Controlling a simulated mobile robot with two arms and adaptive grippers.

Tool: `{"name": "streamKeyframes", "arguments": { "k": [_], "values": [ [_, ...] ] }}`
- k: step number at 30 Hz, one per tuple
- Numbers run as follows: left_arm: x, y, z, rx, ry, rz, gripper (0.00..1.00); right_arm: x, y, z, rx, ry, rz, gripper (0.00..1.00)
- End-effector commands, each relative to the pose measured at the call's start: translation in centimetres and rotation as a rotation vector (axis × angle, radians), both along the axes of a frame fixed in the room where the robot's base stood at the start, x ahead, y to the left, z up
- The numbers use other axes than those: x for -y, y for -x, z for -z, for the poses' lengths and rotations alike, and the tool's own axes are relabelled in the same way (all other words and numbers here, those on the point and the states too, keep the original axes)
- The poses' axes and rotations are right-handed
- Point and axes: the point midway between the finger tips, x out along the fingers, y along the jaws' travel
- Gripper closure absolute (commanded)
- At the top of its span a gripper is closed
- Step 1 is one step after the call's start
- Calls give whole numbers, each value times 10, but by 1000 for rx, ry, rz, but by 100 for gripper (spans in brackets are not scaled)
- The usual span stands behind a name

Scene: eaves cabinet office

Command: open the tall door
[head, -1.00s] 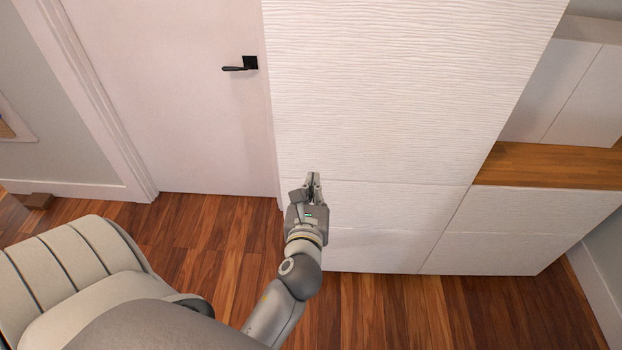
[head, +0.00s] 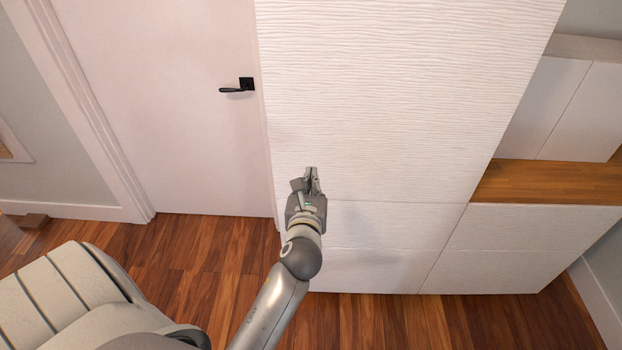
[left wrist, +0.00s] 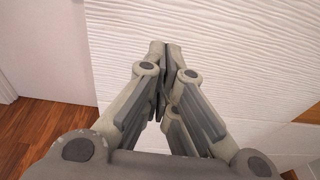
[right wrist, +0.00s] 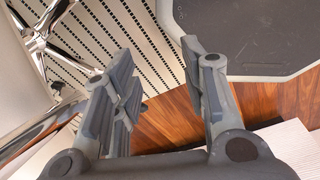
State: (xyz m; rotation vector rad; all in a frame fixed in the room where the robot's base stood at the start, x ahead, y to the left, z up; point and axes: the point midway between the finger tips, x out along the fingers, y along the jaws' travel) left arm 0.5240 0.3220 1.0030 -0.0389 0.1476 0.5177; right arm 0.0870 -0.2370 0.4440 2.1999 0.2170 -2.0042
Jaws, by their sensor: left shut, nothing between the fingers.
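The tall door (head: 400,90) is the large white cabinet front with a wavy ribbed surface, and it looks closed and flush. No handle shows on it. My left gripper (head: 312,172) is shut and empty in front of the door's lower left part, a little above the seam at its bottom edge. In the left wrist view the fingertips (left wrist: 160,48) meet against the ribbed surface of the door (left wrist: 225,50); I cannot tell if they touch it. My right gripper (right wrist: 160,85) is open and empty, away from the cabinet.
A white room door (head: 165,110) with a black lever handle (head: 238,86) is left of the cabinet. Lower white fronts (head: 385,245) lie below the tall door, and a wooden shelf (head: 545,180) is to the right. Chair-like metal legs (right wrist: 55,40) are near my right gripper.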

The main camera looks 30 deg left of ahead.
Motion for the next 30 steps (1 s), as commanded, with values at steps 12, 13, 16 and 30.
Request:
{"name": "streamKeyframes", "arguments": {
  "k": [12, 13, 16, 30],
  "values": [
    [-13, -23, -2, 0, -1, 0, 100, -8, 0, -11, 0, -9, -1, 60],
    [-14, -25, -2, 0, -1, 0, 100, -8, 0, -12, 0, -9, -1, 60],
    [-17, -31, -1, 0, -2, 1, 100, -7, 0, -13, 0, -9, -2, 60],
    [-34, -60, -1, 1, 0, 1, 100, 0, 0, -21, -1, 0, -1, 60]
  ]
}}
